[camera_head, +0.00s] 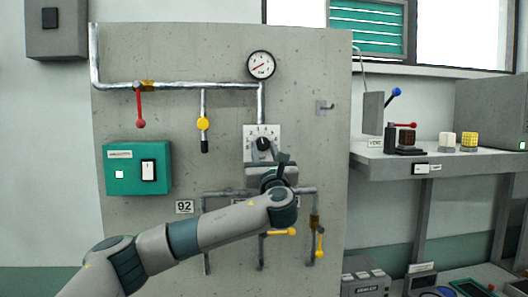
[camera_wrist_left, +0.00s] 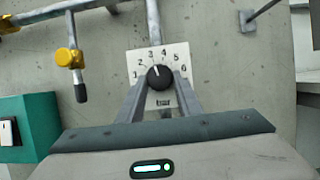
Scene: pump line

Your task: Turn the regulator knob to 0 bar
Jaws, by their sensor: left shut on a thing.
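The regulator knob (camera_head: 263,143) is black and round, on a white square dial plate with numbers, on the concrete panel. In the left wrist view the knob (camera_wrist_left: 160,77) sits between the two fingers, and its white mark points up and slightly left, near the 3. My left gripper (camera_head: 264,154) reaches the knob from below, and in the wrist view its fingers (camera_wrist_left: 160,84) are shut on it from both sides. "bar" is printed below the knob. The 0 mark cannot be made out. My right gripper is not in view.
A round pressure gauge (camera_head: 261,65) sits above the dial. A red-handled valve (camera_head: 140,108), a yellow-and-black valve (camera_head: 203,124) and a green switch box (camera_head: 137,168) are to the left. Yellow valve handles (camera_head: 282,232) sit below. A shelf (camera_head: 440,160) stands at the right.

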